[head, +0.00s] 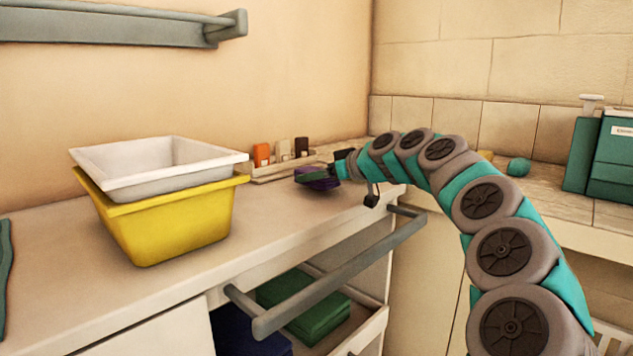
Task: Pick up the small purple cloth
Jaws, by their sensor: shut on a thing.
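The small purple cloth (318,182) is at the right part of the countertop, near its front edge, in the head view. My gripper (328,176) reaches it from the right and is shut on it. The fingers cover part of the cloth. I cannot tell whether the cloth rests on the counter or is just above it.
A white basin (160,168) sits in a yellow tub (185,225) on the counter (60,285). A rack (285,168) with small upright items stands behind the cloth. Below, an open drawer (375,325) with a grey handle (330,280) holds green (318,318) and dark blue (245,335) folded things.

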